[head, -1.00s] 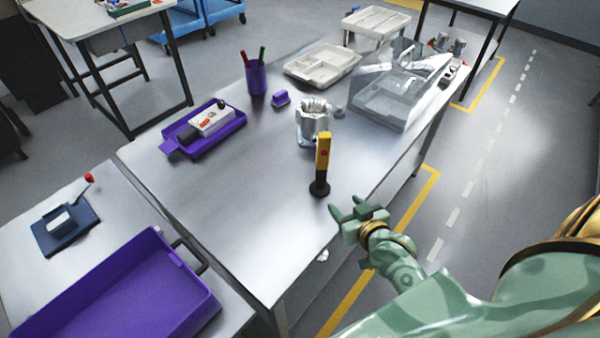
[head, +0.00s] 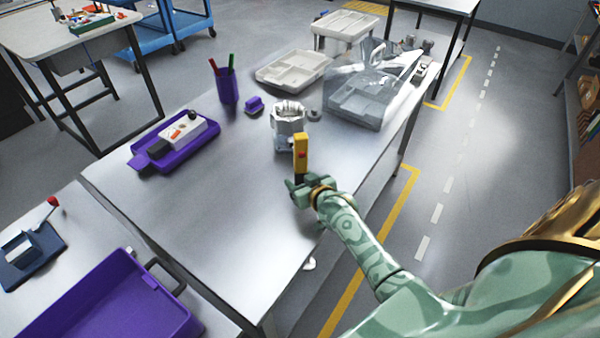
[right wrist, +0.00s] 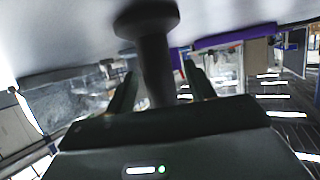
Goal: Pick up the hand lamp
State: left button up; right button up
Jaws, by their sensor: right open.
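The hand lamp (head: 301,152), yellow with a red button and a dark lower part, stands upright on the metal table. My right gripper (head: 295,186) is at its lower part, which it partly hides in the head view. The right wrist view appears upside down and shows the lamp's dark shaft (right wrist: 155,65) and round base between the two open fingers (right wrist: 160,85). Whether either finger touches the shaft I cannot tell. My left gripper is not in view.
A machined metal housing (head: 288,118) stands just behind the lamp. A clear-covered bin (head: 358,104), a grey tray (head: 290,68), a purple pen cup (head: 228,88) and a purple tray (head: 150,160) are farther off. The table's front left (head: 200,215) is clear.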

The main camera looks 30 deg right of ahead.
jog(key=shift+w+f, duration=0.15)
jog(key=shift+w, duration=0.15)
jog(key=shift+s, duration=0.1)
jog(key=c, duration=1.2)
jog(key=shift+o, duration=0.2)
jog(key=shift+r, duration=0.2)
